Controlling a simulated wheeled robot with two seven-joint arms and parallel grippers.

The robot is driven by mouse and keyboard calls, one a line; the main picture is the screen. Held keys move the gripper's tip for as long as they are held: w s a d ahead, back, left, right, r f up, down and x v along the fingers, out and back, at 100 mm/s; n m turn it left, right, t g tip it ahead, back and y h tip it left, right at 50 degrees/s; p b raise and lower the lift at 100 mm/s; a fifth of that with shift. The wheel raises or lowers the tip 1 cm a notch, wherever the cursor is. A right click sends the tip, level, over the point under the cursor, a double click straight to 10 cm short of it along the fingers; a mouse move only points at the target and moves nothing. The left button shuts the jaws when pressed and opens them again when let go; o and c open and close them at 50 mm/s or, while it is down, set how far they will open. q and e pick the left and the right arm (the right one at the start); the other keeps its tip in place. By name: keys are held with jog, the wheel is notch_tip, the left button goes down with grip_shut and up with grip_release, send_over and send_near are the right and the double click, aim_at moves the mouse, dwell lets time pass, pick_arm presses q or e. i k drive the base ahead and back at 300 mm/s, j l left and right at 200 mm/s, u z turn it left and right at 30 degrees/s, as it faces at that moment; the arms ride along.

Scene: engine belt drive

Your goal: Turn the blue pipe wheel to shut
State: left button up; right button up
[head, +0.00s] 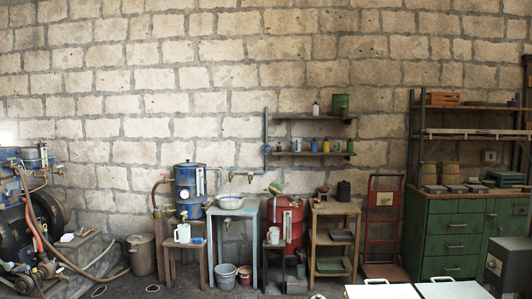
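A small blue wheel (266,149) sits on a thin vertical pipe (265,125) against the stone wall, just left of the lower wall shelf. It is small in the head view, so I cannot tell how far it is turned. A horizontal pipe with a tap (232,175) runs along the wall below and to its left, above a metal basin (231,201). Neither of my grippers is in view, and nothing is touching the wheel.
Below the wheel stand a pale blue table (249,236) and a red drum (286,222). A blue drum (188,186) is to the left. A red hand truck (384,222) and a green cabinet (443,238) stand right. Buckets (226,274) sit on the floor.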

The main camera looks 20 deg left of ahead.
aim_at(266, 149)
jog(key=u, duration=0.3)
jog(key=i+j+u, duration=0.25)
jog(key=j, duration=0.2)
jog(key=j+u, duration=0.2)
jog(key=j, duration=0.25)
jog(key=i+j+u, duration=0.25)
jog(key=j, duration=0.15)
jog(key=i+j+u, duration=0.25)
jog(key=i+j, duration=0.35)
jog(key=i, duration=0.2)
jog(key=i+j, duration=0.35)
jog(key=i, duration=0.2)
jog(key=i+l+z, duration=0.1)
jog(key=i+z, duration=0.15)
jog(key=i, duration=0.75)
jog(key=i+j+z, duration=0.15)
jog(key=i+z, duration=0.15)
jog(key=i, duration=0.65)
jog(key=i+l+z, duration=0.3)
jog(key=i, duration=0.35)
jog(key=i+z, duration=0.35)
jog(key=i, duration=0.3)
jog(key=i+j+z, duration=0.15)
jog(key=i+z, duration=0.15)
jog(key=i, duration=0.35)
jog(key=i+j+z, duration=0.3)
jog(key=i, duration=0.9)
jog(key=l+z, duration=0.05)
jog(key=l, duration=0.05)
